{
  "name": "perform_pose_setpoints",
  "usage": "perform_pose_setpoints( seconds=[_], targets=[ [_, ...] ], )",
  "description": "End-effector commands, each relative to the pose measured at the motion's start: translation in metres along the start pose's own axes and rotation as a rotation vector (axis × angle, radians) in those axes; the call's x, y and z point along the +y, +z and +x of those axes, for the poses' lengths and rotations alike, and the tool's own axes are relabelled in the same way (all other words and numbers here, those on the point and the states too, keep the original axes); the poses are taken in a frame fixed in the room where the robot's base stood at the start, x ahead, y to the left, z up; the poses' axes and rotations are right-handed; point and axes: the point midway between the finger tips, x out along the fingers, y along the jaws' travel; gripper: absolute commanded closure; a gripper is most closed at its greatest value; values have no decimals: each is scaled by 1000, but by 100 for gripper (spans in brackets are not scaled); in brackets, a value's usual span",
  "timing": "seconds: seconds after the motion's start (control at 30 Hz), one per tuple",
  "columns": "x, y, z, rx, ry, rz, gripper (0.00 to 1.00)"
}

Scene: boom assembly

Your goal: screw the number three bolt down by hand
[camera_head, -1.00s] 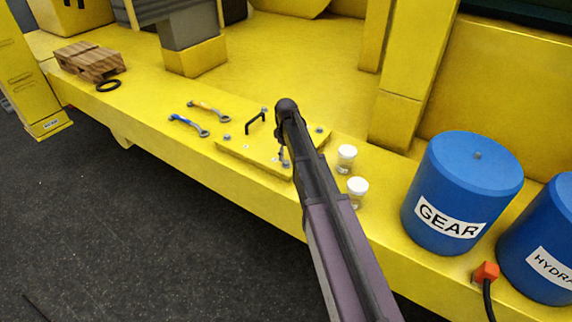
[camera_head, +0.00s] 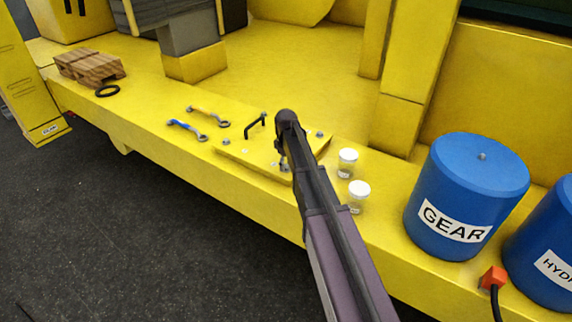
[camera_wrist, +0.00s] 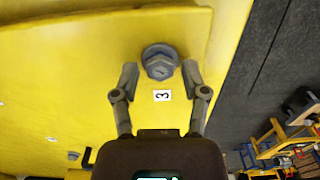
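The number three bolt (camera_wrist: 160,63) shows in the wrist view as a grey hex head with a wide flange on the yellow plate (camera_wrist: 60,70). A white label with a "3" (camera_wrist: 162,96) lies beside it. My gripper (camera_wrist: 160,72) has its two fingers spread on either side of the bolt head, with a small gap showing on each side. How high the bolt stands is hard to tell from this angle. In the head view my arm covers part of the plate (camera_head: 240,155), and my gripper (camera_head: 283,160) shows only partly at its front corner.
Two wrenches (camera_head: 186,128) (camera_head: 208,115) lie left of the plate, which carries a black handle (camera_head: 254,126). Two white-lidded jars (camera_head: 347,162) (camera_head: 358,196) stand to the right. Blue GEAR (camera_head: 465,195) and hydraulic (camera_head: 545,240) drums stand farther right.

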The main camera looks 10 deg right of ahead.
Motion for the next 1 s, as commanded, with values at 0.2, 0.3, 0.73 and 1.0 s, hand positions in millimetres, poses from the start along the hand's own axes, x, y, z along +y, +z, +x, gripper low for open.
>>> perform_pose_setpoints(
  seconds=[0.2,0.3,0.73,1.0],
  targets=[
    [0,0,0,0,0,0,100],
    [0,0,0,0,0,0,100],
    [0,0,0,0,0,92,100],
    [1,0,0,0,0,277,100]
  ],
)
